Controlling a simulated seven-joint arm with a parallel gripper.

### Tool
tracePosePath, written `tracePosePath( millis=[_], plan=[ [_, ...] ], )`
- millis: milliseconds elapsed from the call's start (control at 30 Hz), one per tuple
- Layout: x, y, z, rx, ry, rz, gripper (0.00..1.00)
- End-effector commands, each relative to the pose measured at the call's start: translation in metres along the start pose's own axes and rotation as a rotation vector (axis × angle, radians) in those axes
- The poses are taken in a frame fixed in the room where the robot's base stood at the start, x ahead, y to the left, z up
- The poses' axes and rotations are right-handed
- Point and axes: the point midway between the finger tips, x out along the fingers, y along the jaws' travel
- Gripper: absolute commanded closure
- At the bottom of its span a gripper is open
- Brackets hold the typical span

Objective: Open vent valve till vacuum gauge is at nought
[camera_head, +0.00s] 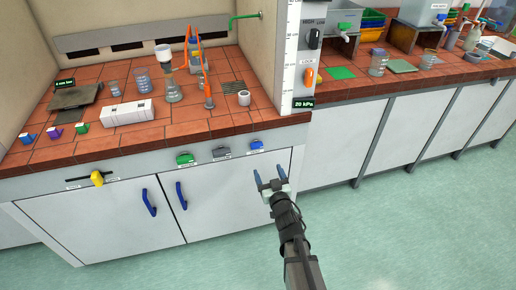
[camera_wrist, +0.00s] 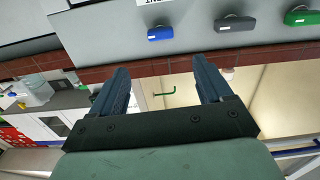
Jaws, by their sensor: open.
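My gripper (camera_head: 269,176) is open and empty in front of the white cupboard doors, below the bench's front panel. In the wrist view my gripper (camera_wrist: 162,76) shows two spread blue fingers with nothing between them. The front panel carries a green handle (camera_head: 185,158), a grey handle (camera_head: 221,152) and a blue handle (camera_head: 256,144). The wrist view also shows the blue (camera_wrist: 160,33), grey (camera_wrist: 235,23) and green (camera_wrist: 301,16) handles, apart from my fingers. Their labels are too small to read, so I cannot tell which is the vent valve. A display (camera_head: 304,103) on the right post reads 20 kPa.
A yellow lever (camera_head: 97,178) sits in a slot at the panel's left. The post holds a dark knob (camera_head: 314,39) and an orange knob (camera_head: 309,76). Glassware, including a flask (camera_head: 174,92), stands on the tiled bench. The floor in front is clear.

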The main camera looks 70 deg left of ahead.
Motion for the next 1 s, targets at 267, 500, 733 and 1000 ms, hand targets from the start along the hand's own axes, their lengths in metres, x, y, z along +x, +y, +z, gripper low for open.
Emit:
tracePosePath(
  millis=[267,500,733,1000],
  plan=[
    [0.009,-0.001,-0.001,0.043,0.009,-0.005,0.21],
    [0.037,-0.001,-0.001,0.042,0.008,-0.005,0.21],
    [0.077,-0.001,-0.001,0.041,0.008,-0.004,0.21],
    [0.122,-0.001,-0.001,0.041,0.006,-0.003,0.21]
  ],
)
